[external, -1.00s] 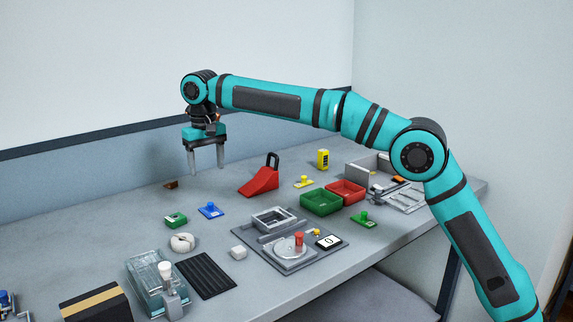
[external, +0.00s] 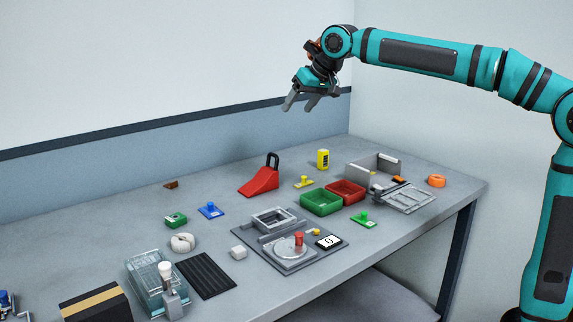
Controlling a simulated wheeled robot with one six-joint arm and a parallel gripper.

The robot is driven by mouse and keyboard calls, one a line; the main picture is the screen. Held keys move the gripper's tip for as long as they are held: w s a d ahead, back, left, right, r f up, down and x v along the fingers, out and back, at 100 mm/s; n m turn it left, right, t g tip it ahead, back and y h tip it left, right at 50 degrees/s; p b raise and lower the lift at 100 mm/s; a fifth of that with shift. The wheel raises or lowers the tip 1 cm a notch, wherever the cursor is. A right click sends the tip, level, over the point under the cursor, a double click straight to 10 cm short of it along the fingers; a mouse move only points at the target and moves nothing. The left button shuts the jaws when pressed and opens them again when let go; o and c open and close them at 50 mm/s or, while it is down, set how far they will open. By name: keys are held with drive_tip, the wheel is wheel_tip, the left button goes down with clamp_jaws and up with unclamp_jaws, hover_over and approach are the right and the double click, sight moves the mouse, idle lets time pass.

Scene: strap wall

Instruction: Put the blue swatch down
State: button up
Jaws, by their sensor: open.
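The blue swatch (external: 210,210) lies flat on the grey table, left of the middle, with a small blue knob standing up on it. A green block (external: 175,220) sits just to its left, apart from it. My gripper (external: 300,103) is open and empty, high above the back of the table. It is well up and to the right of the blue swatch, its fingers tilted down to the left.
A red wedge (external: 260,183) with a dark handle, a yellow swatch (external: 304,182), and green (external: 321,203) and red (external: 346,190) trays stand right of the swatch. A grey fixture (external: 285,252) is in front.

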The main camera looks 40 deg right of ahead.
drive_tip(key=s+d+r+t, duration=0.3)
drive_tip(key=s+d+t, duration=0.3)
drive_tip(key=s+d, duration=0.95)
drive_tip(key=s+d+f+t+h, duration=0.1)
drive_tip(key=s+d+f+t, duration=0.1)
drive_tip(key=s, duration=0.7)
drive_tip(key=s+d+f+t+h, duration=0.1)
drive_tip(key=s+d+f+t, duration=0.2)
drive_tip(key=s, duration=0.7)
drive_tip(key=shift+s+d+f, duration=0.2)
drive_tip(key=shift+d+f, duration=0.55)
